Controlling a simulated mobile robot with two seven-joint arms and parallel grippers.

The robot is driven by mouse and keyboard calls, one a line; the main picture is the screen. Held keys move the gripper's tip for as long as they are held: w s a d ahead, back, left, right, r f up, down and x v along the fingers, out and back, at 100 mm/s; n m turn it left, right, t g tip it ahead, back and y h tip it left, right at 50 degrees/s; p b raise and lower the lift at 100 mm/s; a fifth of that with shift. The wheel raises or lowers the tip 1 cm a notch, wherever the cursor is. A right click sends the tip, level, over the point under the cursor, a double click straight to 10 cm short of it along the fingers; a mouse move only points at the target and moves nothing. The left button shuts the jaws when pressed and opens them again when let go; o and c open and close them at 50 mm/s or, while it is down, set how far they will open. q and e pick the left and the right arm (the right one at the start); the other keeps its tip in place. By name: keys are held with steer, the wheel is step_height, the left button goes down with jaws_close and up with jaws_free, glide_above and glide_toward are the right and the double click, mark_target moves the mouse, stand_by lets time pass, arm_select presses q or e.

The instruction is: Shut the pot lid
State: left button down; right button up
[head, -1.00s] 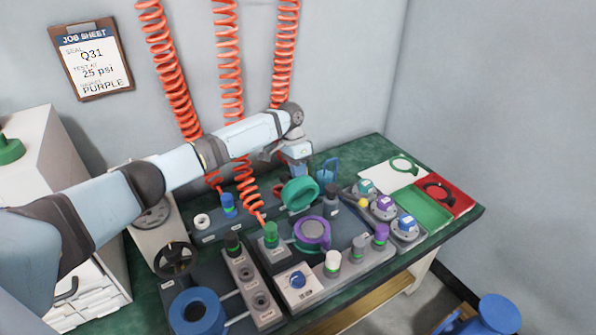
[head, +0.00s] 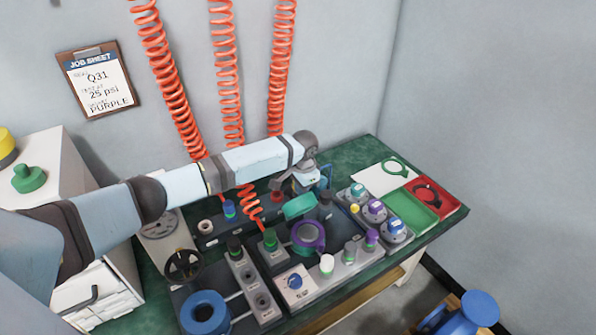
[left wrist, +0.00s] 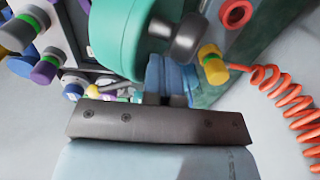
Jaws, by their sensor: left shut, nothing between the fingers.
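The pot lid (head: 300,206) is teal and stands tilted, raised at the back of the pot (head: 308,237), which has a purple ring around its top. My left gripper (head: 308,182) is behind and above the lid, shut with nothing in it. In the left wrist view the lid (left wrist: 118,40) is large and close, with a dark grey knob-like part (left wrist: 182,40) on its side. My gripper's blue fingers (left wrist: 172,78) lie close beside it; I cannot tell whether they touch. The lid partly hides the back of the pot. My right gripper is not in view.
Purple, white and green-capped fittings and a blue dial (head: 295,282) surround the pot. Orange coiled hoses (head: 167,90) hang behind, one reaching down near my forearm. Green (head: 410,212) and red (head: 437,196) trays lie at the right. A job sheet (head: 98,82) hangs on the wall.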

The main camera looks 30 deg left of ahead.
mark_target(311, 202)
arm_select(q)
steer(key=s+d+y+p, duration=0.1)
steer(key=p, duration=0.1)
steer(key=d+t+y+p, duration=0.1)
steer(key=d+p, duration=0.1)
steer(key=s+d+f+t+y+p, duration=0.1)
steer(key=y+p, duration=0.1)
steer(key=shift+s+d, duration=0.2)
steer(key=shift+s, duration=0.1)
steer(key=d+f+y, duration=0.1)
steer(key=s+d+f+t+y+p, duration=0.1)
steer(key=d+f+t, duration=0.1)
steer(key=shift+s+f+y, duration=0.15)
steer(key=shift+s+y, duration=0.25)
steer(key=shift+s+d+f, duration=0.25)
steer(key=shift+d+f, duration=0.2)
steer(key=shift+f, duration=0.35)
steer(key=shift+s+d+f, duration=0.2)
steer(key=shift+d+f, duration=0.05)
steer(key=shift+f, duration=0.25)
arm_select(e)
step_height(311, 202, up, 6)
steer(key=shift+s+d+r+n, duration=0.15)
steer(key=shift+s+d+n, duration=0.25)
arm_select(q)
steer(key=shift+s+f, duration=0.15)
steer(key=shift+f, duration=0.05)
